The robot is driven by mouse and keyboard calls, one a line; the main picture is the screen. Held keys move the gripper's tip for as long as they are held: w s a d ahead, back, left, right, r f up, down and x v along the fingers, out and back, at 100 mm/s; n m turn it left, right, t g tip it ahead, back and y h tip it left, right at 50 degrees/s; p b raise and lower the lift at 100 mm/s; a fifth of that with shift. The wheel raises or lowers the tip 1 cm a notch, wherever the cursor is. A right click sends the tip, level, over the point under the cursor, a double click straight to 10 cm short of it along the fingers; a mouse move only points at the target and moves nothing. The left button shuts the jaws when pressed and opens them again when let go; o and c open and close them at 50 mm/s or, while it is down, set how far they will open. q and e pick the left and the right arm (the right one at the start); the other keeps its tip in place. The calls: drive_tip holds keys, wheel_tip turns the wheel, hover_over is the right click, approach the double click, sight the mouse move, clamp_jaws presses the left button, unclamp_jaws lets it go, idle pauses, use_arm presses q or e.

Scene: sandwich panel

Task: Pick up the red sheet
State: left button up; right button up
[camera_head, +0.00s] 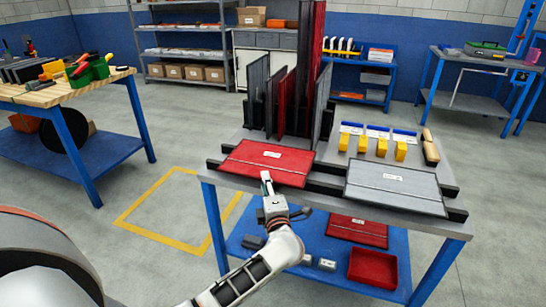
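A red sheet (268,163) with a white label lies flat in a dark holder on the left front of the workbench. My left gripper (266,182) is at the sheet's front edge, its pale fingertip overlapping that edge in the picture. Whether it touches the sheet, and whether the fingers are open or shut, I cannot tell. My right gripper is not in view. Another red sheet (357,231) lies on the blue lower shelf. Red and dark panels (290,102) stand upright in a rack behind the front sheet.
A grey sheet (396,187) lies to the right on the workbench (340,166). Several yellow blocks (362,144) and a wooden-handled tool (430,148) are behind it. A red bin (373,268) sits on the lower shelf. Open floor with a yellow outline (160,237) is to the left.

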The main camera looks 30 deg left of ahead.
use_arm(q)
drive_tip(key=x, duration=0.2)
drive_tip(key=shift+w+a, duration=0.2)
drive_tip(key=shift+w, duration=0.05)
clamp_jaws()
